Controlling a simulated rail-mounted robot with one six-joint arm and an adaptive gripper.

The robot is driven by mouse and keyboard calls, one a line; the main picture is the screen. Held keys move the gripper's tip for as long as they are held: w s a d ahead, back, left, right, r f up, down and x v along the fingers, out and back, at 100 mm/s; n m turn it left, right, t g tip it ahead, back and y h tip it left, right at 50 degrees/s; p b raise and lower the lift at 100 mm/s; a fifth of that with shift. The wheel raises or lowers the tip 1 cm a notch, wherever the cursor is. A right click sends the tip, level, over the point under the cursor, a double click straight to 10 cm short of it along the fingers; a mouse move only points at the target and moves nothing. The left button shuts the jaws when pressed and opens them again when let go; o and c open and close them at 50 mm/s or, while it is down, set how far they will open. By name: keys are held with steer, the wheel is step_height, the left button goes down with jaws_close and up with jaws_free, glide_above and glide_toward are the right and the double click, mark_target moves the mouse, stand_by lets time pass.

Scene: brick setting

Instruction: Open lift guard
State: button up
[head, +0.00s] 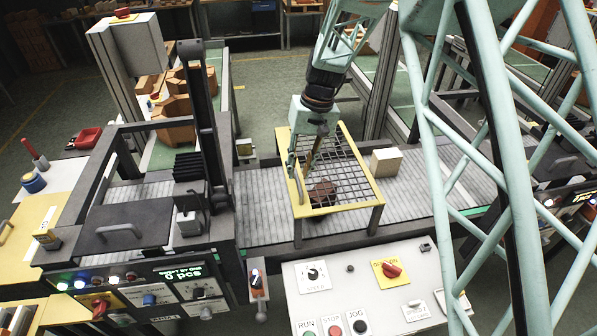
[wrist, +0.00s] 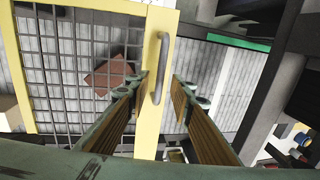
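The lift guard is a yellow frame with dark wire mesh (head: 345,163), lying flat and closed over the conveyor in the head view. It also shows in the wrist view (wrist: 148,120). A grey bar handle (wrist: 160,68) is fixed along its yellow edge bar; in the head view the handle (head: 298,185) is on the guard's left side. My gripper (wrist: 160,85) is open, with one finger on each side of the handle and a gap to both. In the head view my gripper (head: 303,165) is just above the guard's left edge. I cannot tell the exact height.
A reddish-brown brick (head: 322,192) lies under the mesh. A pale block (head: 386,160) sits on the conveyor right of the guard. A dark machine with a black post (head: 207,120) stands to the left. A control panel (head: 360,290) with buttons is in front.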

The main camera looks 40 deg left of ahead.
steer(key=shift+s+f, duration=0.1)
steer(key=shift+f, duration=0.55)
steer(key=shift+c, duration=0.4)
jaws_close()
